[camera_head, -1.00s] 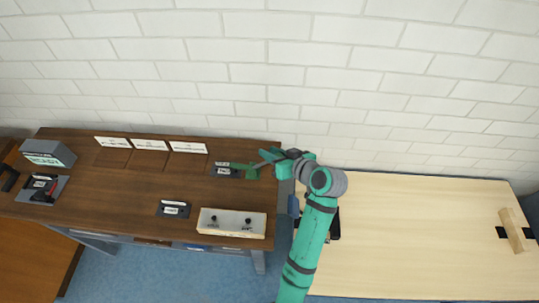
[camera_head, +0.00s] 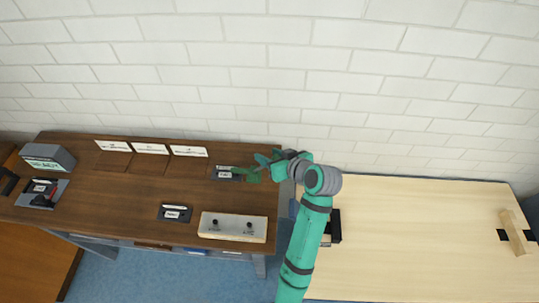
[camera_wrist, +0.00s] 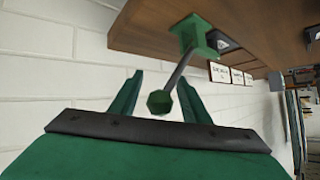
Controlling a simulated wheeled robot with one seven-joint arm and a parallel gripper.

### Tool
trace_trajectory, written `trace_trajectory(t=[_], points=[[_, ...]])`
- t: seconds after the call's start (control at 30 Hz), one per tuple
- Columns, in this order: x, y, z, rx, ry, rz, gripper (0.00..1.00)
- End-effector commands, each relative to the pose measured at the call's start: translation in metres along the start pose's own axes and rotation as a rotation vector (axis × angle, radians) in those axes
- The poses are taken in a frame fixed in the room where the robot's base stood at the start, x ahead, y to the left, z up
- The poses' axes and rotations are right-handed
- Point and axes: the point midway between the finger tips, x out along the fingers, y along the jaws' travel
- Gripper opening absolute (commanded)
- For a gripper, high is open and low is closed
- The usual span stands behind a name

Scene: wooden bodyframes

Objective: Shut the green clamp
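The green clamp (camera_head: 253,177) sits at the right end of the dark wooden table, beside a dark labelled plate (camera_head: 226,173). In the wrist view its green body (camera_wrist: 196,36) is at the table edge, and a grey lever runs from it to a green hexagonal knob (camera_wrist: 160,103). My gripper (camera_head: 264,159) is at the clamp, over the table's right end. In the wrist view my gripper (camera_wrist: 160,80) is open, with the knob showing between its two fingers. I cannot tell whether a finger touches the knob.
A pale table (camera_head: 420,235) stands to the right, mostly clear. A brick wall (camera_head: 240,70) is behind.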

Motion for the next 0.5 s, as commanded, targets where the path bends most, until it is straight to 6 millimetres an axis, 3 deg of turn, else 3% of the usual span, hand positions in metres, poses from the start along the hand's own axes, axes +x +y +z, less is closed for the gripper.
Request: trace_trajectory(t=[0.27, 0.5], points=[[-0.006, 0.001, -0.001, 0.000, 0.001, 0.001, 0.43], [-0.044, 0.001, -0.001, 0.000, 0.004, 0.004, 0.43]])
